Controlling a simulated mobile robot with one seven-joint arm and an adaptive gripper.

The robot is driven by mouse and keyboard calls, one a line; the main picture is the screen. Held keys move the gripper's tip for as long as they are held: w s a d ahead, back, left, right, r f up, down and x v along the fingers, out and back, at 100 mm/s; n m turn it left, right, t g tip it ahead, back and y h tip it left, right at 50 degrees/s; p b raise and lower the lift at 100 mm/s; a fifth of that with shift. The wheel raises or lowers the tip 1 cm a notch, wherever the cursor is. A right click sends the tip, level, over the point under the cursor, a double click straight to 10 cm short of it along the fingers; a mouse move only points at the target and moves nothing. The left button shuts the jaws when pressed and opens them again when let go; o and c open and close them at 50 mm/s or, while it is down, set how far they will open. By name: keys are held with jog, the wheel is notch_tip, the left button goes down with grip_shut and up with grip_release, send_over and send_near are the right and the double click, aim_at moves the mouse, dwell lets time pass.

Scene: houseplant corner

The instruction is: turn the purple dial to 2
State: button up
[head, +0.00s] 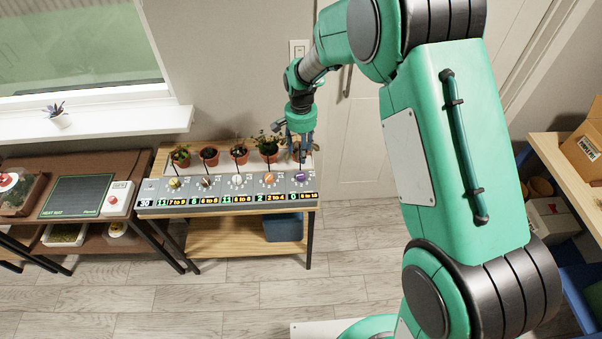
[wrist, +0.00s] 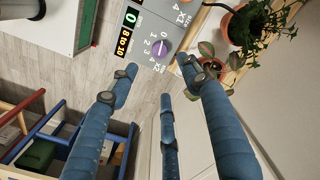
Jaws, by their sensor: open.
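The purple dial (wrist: 160,46) sits on the grey control panel in the wrist view, with the numbers 0 to 4 around it. The display beside it (wrist: 130,20) shows a green 0 and a yellow "8 to 10". In the head view the purple dial (head: 300,176) is the rightmost of the panel's dials. My gripper (head: 300,143) is above the panel's right end, near the rightmost pot. In the wrist view its blue fingers (wrist: 160,76) are spread apart and empty, with the dial just beyond their tips. Contact with the dial is not visible.
The grey panel (head: 220,202) also carries orange, white, brown and yellow dials. Several potted plants (head: 239,155) stand behind it. A blue bin (head: 283,227) sits on the shelf below. A white door (head: 360,135) is behind, and floor (head: 240,290) is clear in front.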

aim_at(301, 175)
notch_tip(301, 175, down, 14)
jog(key=b, duration=0.2)
jog(key=shift+r+b, duration=0.2)
jog(key=shift+b, duration=0.1)
jog(key=shift+c, duration=0.5)
jog(key=c, duration=1.1)
